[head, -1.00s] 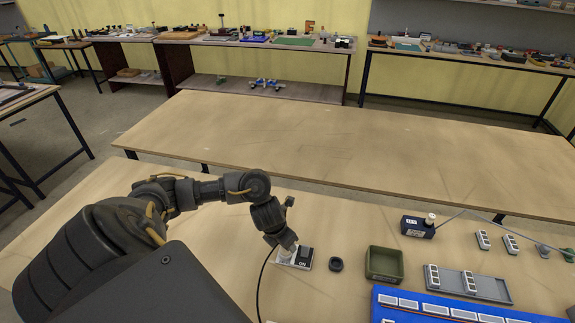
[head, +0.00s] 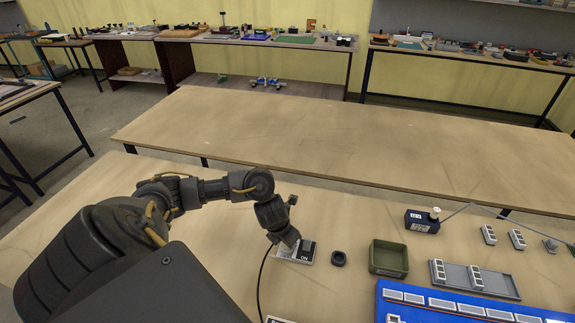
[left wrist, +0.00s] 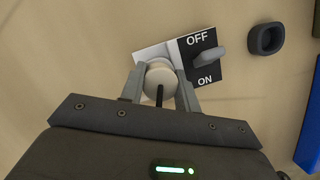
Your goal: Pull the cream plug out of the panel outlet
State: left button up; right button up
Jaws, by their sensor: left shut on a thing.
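The panel (head: 306,250) is a small plate on the near table, with a white outlet half and a black half marked OFF and ON. In the left wrist view the grey switch lever (left wrist: 208,56) stands on its black half (left wrist: 205,42). The round cream plug (left wrist: 161,82), with a dark cable, is over the white half. My left gripper (left wrist: 160,78) is shut on the plug, a finger on each side. In the head view the gripper (head: 288,241) is low at the panel's left side and mostly hides the plug. I cannot tell how deeply the plug sits. My right gripper is out of view.
A dark ring-shaped holder (head: 338,258) stands right of the panel, then an olive bin (head: 388,271), a grey tray (head: 507,286) and a blue lightbox (head: 400,297). The black cable (head: 262,285) runs toward the near edge. The table behind the panel is clear.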

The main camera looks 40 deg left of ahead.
pick_arm(q)
jog(key=shift+w+r, duration=0.1)
jog(key=shift+r, duration=0.05)
jog(key=shift+c, duration=0.2)
jog(key=shift+r+p, duration=1.25)
jog(key=shift+p, duration=0.05)
notch_tip(320, 180, up, 5)
jog(key=p, duration=0.4)
jog(key=shift+p, duration=0.3)
jog(key=s+d+p, duration=0.4)
jog(key=s+d, duration=0.5)
jog(key=s, duration=0.1)
jog(key=shift+s, duration=0.4)
